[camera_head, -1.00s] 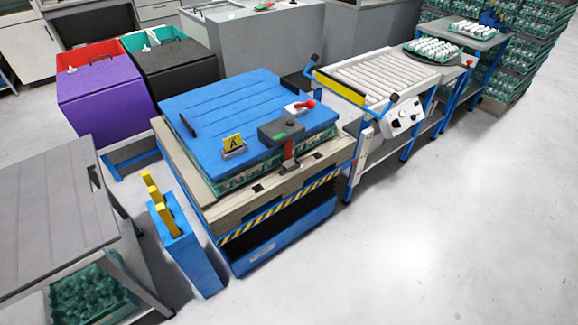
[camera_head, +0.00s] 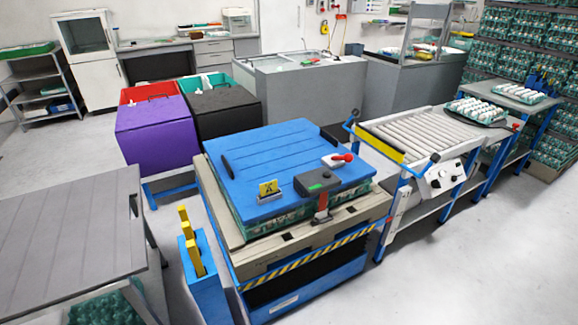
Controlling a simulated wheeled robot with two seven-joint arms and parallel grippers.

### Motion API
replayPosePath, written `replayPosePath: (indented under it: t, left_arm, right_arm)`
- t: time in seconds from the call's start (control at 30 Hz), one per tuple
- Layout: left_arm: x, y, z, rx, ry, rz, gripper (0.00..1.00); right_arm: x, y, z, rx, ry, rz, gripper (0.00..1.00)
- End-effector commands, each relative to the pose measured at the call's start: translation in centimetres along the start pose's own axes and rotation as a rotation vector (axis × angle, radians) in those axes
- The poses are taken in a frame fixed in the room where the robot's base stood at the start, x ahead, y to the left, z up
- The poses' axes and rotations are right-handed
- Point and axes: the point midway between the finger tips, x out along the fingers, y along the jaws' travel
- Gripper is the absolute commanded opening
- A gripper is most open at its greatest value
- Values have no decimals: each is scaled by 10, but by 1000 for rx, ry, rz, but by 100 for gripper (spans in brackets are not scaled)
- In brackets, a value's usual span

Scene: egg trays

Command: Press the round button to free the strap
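A blue lid (camera_head: 265,157) lies on a pallet stack with green egg trays (camera_head: 262,225) under its edge. On the lid's front edge sits a dark grey buckle box (camera_head: 317,182) with a small green mark on top. A grey and red strap (camera_head: 321,205) runs down from the box over the front side. Behind the box is a white fitting with a red knob (camera_head: 343,158). I cannot tell which part is the round button. A yellow tag marked A (camera_head: 268,188) stands on the lid. Neither of my grippers is in view.
A blue holder with yellow handles (camera_head: 205,275) stands left of the stack. A grey table (camera_head: 70,225) is at the left, purple (camera_head: 155,132) and black (camera_head: 222,122) bins behind. A roller conveyor (camera_head: 420,132) stands at the right. Floor at the lower right is clear.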

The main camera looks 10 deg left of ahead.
Motion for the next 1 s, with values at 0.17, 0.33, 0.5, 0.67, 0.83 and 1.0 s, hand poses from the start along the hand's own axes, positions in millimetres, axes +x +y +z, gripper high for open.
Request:
replayPosePath:
  t: [0.17,0.33,0.5,0.67,0.83,1.0]
  left_arm:
    - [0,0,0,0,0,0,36]
    - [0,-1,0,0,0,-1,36]
    - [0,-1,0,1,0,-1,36]
    - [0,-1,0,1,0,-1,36]
    - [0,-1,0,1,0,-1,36]
    - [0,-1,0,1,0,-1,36]
  right_arm:
    - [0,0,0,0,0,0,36]
    - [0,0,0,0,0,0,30]
    - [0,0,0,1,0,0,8]
    - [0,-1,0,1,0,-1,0]
    - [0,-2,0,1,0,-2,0]
    - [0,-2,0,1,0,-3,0]
